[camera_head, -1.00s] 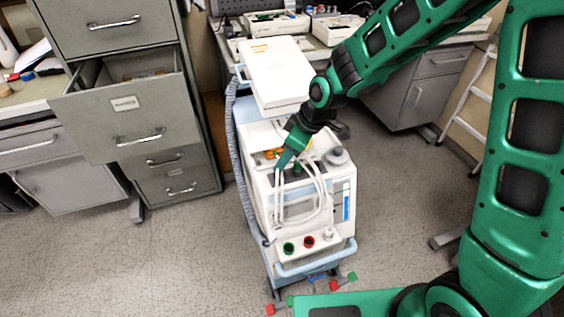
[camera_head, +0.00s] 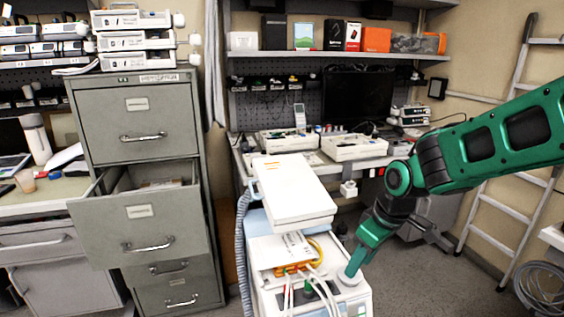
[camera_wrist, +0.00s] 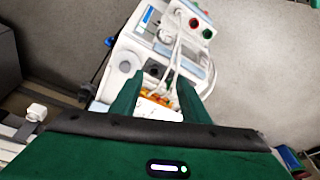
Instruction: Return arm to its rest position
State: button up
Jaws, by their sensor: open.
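My arm is green and black and reaches in from the right in the head view. My gripper (camera_head: 358,262) points down at the right side of a white medical machine (camera_head: 262,250), overlapping its round grey knob in the picture; I cannot tell whether they touch. In the wrist view my gripper (camera_wrist: 158,80) has its two green fingers spread apart. The machine's white casing (camera_wrist: 128,48), pale tubes and red and green ports show beyond them. A white card-like piece and orange parts appear between the fingers, with no grip on them visible.
A grey filing cabinet (camera_head: 140,120) stands left with one drawer (camera_head: 135,225) pulled out. A bench (camera_head: 240,165) with white devices and a dark monitor (camera_head: 357,98) lies behind. A ladder (camera_head: 510,210) leans at right. Open floor (camera_head: 420,285) shows right of the machine.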

jog(key=s+d+r+m+h, duration=0.25)
jog(key=s+d+m, duration=0.6)
jog(key=d, duration=0.65)
jog(key=s+d+m+g, duration=0.1)
jog(key=s+d+m, duration=0.2)
jog(key=s, duration=0.5)
jog(key=s+d+r+m+g, duration=0.1)
jog(key=s+d+m, duration=0.2)
jog(key=s, duration=0.4)
jog(key=shift+s+d+y, duration=0.3)
jog(key=shift+s+y, duration=0.05)
jog(key=shift+r, duration=0.1)
jog(key=shift+w+f, duration=0.25)
jog(key=shift+w, duration=0.4)
